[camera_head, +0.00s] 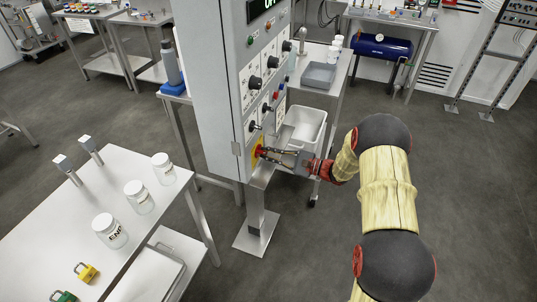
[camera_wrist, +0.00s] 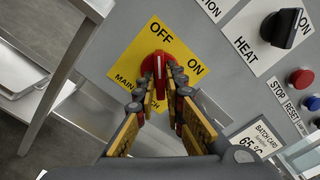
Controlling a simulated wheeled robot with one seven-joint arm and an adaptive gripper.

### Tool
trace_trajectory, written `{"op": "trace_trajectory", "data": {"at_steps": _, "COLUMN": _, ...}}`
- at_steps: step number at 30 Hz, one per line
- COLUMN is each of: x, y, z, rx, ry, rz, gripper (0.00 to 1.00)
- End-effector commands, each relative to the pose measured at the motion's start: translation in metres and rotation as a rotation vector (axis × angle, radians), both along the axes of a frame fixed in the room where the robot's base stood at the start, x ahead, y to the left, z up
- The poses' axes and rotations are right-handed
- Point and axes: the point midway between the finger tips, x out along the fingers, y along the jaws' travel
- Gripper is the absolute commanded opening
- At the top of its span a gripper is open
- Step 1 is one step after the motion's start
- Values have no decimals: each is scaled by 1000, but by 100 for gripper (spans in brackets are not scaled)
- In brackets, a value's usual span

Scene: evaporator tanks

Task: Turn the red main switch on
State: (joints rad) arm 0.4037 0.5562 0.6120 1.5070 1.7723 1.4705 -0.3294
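The red main switch (camera_wrist: 150,66) sits on a yellow plate (camera_wrist: 127,58) marked OFF, ON and MAIN SWITCH, low on the grey panel. In the wrist view its white mark points up toward the OFF label, and ON is to the right. My gripper (camera_wrist: 162,80) is at the switch, with one fingertip on each side of its red handle. The fingers appear closed on the handle, and they hide part of it. In the head view my gripper (camera_head: 268,153) reaches the yellow plate (camera_head: 257,153) from the right, and the switch is mostly covered.
A black HEAT knob (camera_wrist: 286,28) and red STOP button (camera_wrist: 301,77) are to the right of the switch. The grey control cabinet (camera_head: 212,90) stands on a post. A white table (camera_head: 135,240) with jars is at left; a cart with a white bin (camera_head: 306,125) stands behind.

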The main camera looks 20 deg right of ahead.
Motion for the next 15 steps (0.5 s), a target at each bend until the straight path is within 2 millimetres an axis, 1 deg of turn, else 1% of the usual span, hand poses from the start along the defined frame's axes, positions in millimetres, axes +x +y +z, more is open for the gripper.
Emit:
{"op": "trace_trajectory", "data": {"at_steps": 1, "x": 0, "y": 0, "z": 0, "rx": 0, "ry": 0, "rz": 0, "gripper": 6}}
{"op": "trace_trajectory", "data": {"at_steps": 4, "x": 0, "y": 0, "z": 0, "rx": 0, "ry": 0, "rz": 0, "gripper": 1}}
{"op": "trace_trajectory", "data": {"at_steps": 5, "x": 0, "y": 0, "z": 0, "rx": 0, "ry": 0, "rz": 0, "gripper": 0}}
{"op": "trace_trajectory", "data": {"at_steps": 15, "x": 0, "y": 0, "z": 0, "rx": 1, "ry": 1, "rz": 0, "gripper": 0}}
